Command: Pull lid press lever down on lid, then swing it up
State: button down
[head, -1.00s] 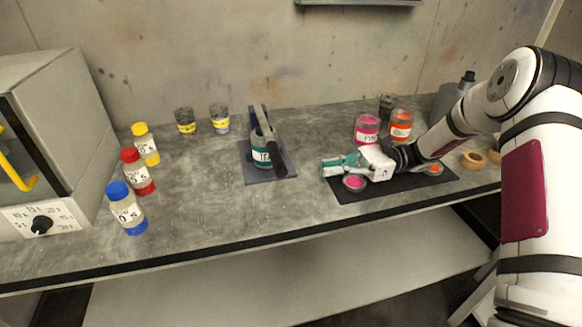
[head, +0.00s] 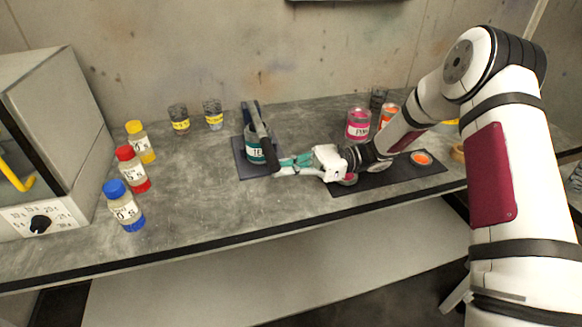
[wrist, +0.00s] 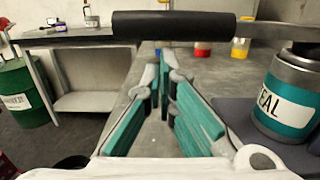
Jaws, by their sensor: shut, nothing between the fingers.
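The lid press (head: 243,166) stands on a dark base at the middle of the bench, with a can labelled TEAL (head: 254,152) in it. In the wrist view the grip (wrist: 175,25) runs level across the top, beyond and above my fingertips, and the TEAL can (wrist: 290,95) is at the right. My gripper (head: 284,167) is shut and empty, its teal fingers beside the lower end of the grip. I cannot tell whether they touch it.
Blue-, red- and yellow-capped bottles (head: 130,170) stand at the left by a grey cabinet (head: 45,130). Two small cups (head: 213,115) are behind. A pink jar (head: 358,124) and a dark mat (head: 400,172) lie right of the press. The bench front is clear.

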jog(key=shift+r, duration=0.15)
notch_tip(320, 180, up, 3)
jog(key=shift+s+r+p, duration=0.15)
jog(key=shift+r+p, duration=0.05)
jog(key=shift+p, duration=0.45)
